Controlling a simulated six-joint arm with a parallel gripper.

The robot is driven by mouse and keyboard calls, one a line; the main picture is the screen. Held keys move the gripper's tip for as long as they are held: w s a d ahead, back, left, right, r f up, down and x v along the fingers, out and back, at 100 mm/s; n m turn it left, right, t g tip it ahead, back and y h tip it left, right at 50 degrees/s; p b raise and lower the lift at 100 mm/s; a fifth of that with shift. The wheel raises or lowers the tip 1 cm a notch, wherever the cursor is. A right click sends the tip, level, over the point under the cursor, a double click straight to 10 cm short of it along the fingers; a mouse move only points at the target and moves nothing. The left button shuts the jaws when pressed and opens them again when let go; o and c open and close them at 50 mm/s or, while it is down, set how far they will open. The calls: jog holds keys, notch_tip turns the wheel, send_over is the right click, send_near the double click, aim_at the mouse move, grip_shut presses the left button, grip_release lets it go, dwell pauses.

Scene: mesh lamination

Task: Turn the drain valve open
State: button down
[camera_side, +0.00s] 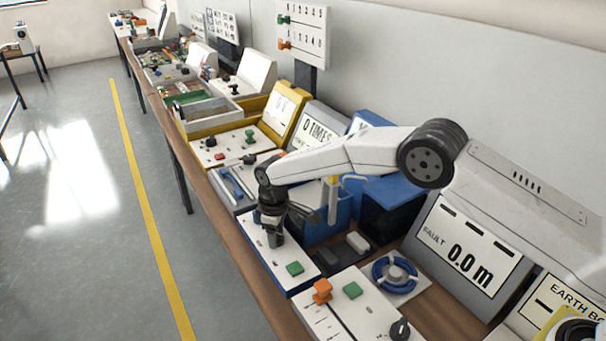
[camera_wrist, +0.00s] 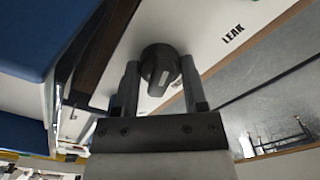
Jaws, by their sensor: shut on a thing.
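A dark round knob (camera_wrist: 158,66) with a raised bar and a pale mark on it stands on a white panel (camera_wrist: 208,42) in the wrist view. I take this knob to be the drain valve, though no label naming it is readable. My gripper (camera_wrist: 158,85) has one finger on each side of the knob and is shut on it. In the side view my gripper (camera_side: 273,238) points down at the white panel (camera_side: 261,258) with the blue edge, and it hides the knob there. How far the knob is turned is hard to tell.
A green block (camera_side: 295,268) sits on the same panel, near its front end. An orange knob (camera_side: 322,290) and a blue ring handwheel (camera_side: 396,274) are on neighbouring units. A grey display (camera_side: 466,250) reads FAULT 0.0 m.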

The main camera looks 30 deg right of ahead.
jog(key=shift+m, duration=2)
jog(key=shift+c, duration=0.7)
grip_release()
jog(key=shift+r, duration=3.95)
